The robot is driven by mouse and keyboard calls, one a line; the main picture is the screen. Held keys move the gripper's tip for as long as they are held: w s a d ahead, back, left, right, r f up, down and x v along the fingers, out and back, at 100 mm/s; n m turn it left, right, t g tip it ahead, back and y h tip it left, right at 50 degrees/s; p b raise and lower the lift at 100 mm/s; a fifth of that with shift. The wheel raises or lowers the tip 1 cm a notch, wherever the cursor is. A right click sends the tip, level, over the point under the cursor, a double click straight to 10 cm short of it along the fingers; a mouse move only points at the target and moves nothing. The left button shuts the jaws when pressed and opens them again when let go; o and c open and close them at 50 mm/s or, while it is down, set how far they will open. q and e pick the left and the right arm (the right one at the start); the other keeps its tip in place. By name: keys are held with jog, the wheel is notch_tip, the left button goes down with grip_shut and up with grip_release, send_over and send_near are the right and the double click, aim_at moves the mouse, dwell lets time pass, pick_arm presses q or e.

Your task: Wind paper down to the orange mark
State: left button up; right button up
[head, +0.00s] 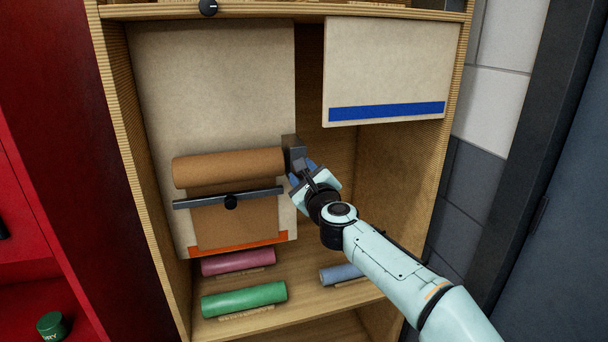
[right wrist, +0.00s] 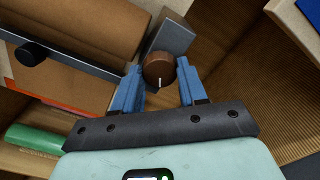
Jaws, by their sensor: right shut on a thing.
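A brown paper roll (head: 228,168) is mounted across a beige board (head: 215,80) in the wooden cabinet. Its sheet (head: 235,225) hangs down behind a dark bar (head: 258,195) with a black knob. The sheet's lower edge appears to meet the top of the orange mark (head: 240,245), a slanted strip at the board's bottom. My right gripper (head: 303,174) is at the right end of the roll, beside a grey bracket (head: 291,150). In the right wrist view its blue fingers are shut on a round brown winding knob (right wrist: 158,70) with a white line pointing down. My left gripper is not in view.
A second board (head: 390,65) with a blue strip (head: 388,111) hangs at the upper right. Pink (head: 238,262), green (head: 244,299) and blue (head: 342,273) rolls lie on the shelf below. The cabinet's right wall (head: 425,150) stands right of my arm.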

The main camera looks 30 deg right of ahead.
jog(key=o, duration=1.1)
jog(key=shift+c, duration=0.2)
jog(key=shift+s, duration=0.1)
pick_arm(q)
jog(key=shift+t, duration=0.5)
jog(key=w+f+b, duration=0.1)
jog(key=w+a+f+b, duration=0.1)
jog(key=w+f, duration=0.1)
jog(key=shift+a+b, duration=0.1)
jog(key=shift+b, duration=0.2)
pick_arm(e)
jog(key=v, duration=1.3)
jog(key=shift+s, duration=0.1)
